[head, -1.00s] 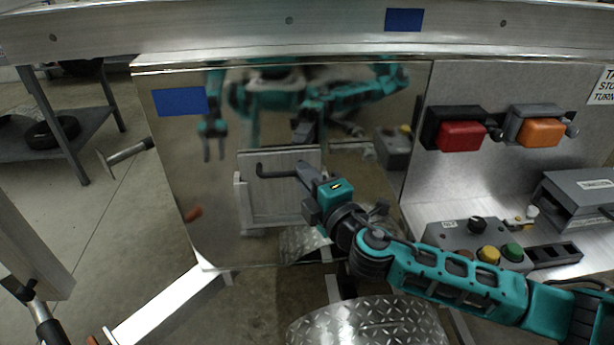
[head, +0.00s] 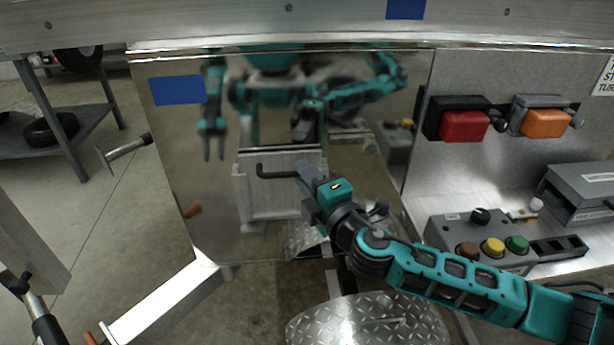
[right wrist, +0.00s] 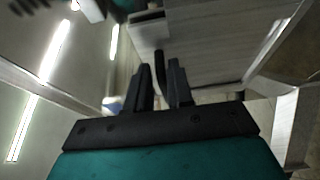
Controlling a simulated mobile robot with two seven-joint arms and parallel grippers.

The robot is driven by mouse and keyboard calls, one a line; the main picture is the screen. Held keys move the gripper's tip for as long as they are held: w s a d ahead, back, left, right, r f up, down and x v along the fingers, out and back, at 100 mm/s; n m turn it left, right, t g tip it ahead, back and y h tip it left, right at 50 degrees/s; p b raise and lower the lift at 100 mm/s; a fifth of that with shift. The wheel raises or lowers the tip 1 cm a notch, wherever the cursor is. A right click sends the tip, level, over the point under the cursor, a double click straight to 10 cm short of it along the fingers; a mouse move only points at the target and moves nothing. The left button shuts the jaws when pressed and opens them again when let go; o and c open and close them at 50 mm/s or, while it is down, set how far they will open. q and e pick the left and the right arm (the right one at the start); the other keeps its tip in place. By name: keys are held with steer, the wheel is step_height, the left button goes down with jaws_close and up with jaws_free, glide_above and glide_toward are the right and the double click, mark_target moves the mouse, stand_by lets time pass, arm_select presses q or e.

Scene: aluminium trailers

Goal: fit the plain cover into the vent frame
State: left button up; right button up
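The plain cover (head: 284,194) is a pale flat panel with a bent black handle (head: 275,172), in front of the mirror-like trailer wall. My right gripper (head: 306,178) is at the handle's right end. In the right wrist view, the fingers (right wrist: 162,88) are either side of the handle (right wrist: 159,64) and look closed on it, with the cover (right wrist: 205,42) beyond. A pale border shows left of and below the cover. I cannot tell whether it is the vent frame or a reflection. My left gripper shows only as a blurred reflection.
The polished panel (head: 185,145) mirrors my body. Right of it are a red switch (head: 464,125), an orange switch (head: 541,122) and a button box (head: 480,240). A checker-plate fender (head: 370,320) is below my right arm. A hammer-like tool (head: 125,150) juts out at left.

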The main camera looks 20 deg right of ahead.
steer(key=o, duration=0.3)
steer(key=shift+s, duration=0.15)
steer(key=shift+s+d, duration=0.45)
steer(key=shift+s, duration=1.6)
steer(key=shift+s+d, duration=0.4)
steer(key=shift+s, duration=1.7)
steer(key=shift+s+d, duration=0.45)
steer(key=shift+s, duration=1.6)
steer(key=shift+f, duration=0.2)
